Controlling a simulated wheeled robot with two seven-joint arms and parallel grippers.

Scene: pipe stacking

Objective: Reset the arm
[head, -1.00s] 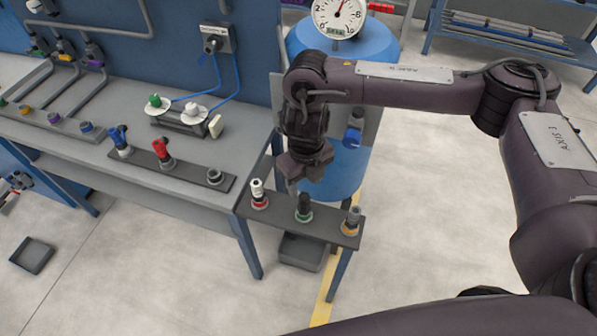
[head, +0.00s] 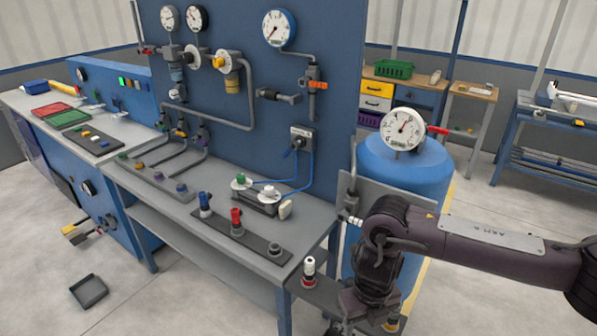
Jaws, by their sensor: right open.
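My right gripper (head: 352,308) points down over the small dark rack at the lower middle of the head view. It is open, and I see nothing between its fingers. A white-topped pipe piece (head: 309,267) stands upright in the rack's red-ringed holder, left of the gripper. The middle piece is mostly hidden by the gripper. The orange-ringed holder (head: 391,325) shows only in part behind the wrist. On the bench rack stand a blue piece (head: 204,202) and a red piece (head: 236,218); the grey holder (head: 274,249) beside them is empty. My left gripper is out of view.
A blue tank (head: 425,180) with a gauge (head: 403,130) stands just behind my right arm. The blue panel (head: 335,60) with gauges and pipes rises behind the bench (head: 190,225). A dark tray (head: 89,291) lies on the otherwise open floor at left.

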